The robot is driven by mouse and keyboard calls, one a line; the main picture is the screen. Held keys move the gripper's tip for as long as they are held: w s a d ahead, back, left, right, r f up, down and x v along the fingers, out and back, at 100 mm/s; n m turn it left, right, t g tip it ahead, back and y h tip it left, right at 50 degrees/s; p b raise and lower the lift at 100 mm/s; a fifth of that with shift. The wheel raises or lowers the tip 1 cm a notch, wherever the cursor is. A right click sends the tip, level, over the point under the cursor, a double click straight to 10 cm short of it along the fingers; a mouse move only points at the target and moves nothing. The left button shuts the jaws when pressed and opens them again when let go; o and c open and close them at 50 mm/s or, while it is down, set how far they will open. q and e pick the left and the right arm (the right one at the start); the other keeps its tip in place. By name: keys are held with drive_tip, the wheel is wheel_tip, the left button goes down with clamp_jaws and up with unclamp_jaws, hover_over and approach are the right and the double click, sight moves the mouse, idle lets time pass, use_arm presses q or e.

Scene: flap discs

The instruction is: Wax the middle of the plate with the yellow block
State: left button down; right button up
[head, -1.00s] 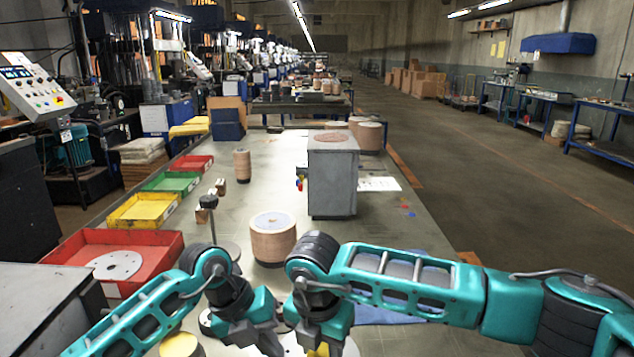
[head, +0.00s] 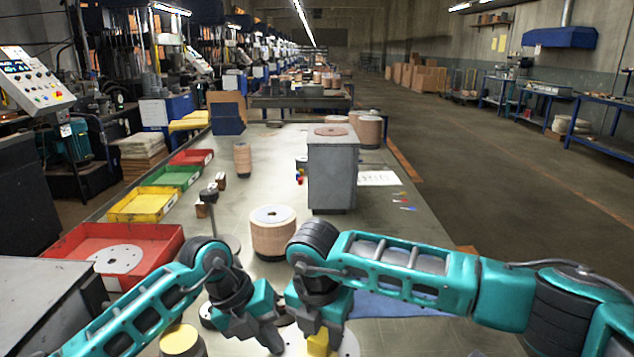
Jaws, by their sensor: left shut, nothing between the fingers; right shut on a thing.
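The yellow block (head: 318,343) is held in my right gripper (head: 318,328), low in the front middle of the head view. My arm hides part of the block. A pale round plate (head: 349,346) lies beneath it, mostly hidden by my grippers. I cannot tell whether the block touches the plate. My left gripper (head: 262,340) is shut and empty, just left of the right one, also low over the table.
A disc stack (head: 272,232) stands just beyond my grippers. A grey box-shaped machine (head: 333,172) stands behind it. Red (head: 165,237), yellow (head: 143,203) and green (head: 173,176) trays line the left edge. A yellow-topped round stack (head: 180,340) is at front left. A blue cloth (head: 400,304) lies right.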

sight(323, 351)
use_arm(q)
drive_tip(key=shift+f, duration=0.1)
use_arm(e)
drive_tip(key=shift+w, duration=1.7)
drive_tip(key=shift+s+f, duration=0.1)
drive_tip(key=shift+s, duration=3.5)
drive_tip(key=shift+w, duration=3.65)
wheel_tip(323, 351, up, 7)
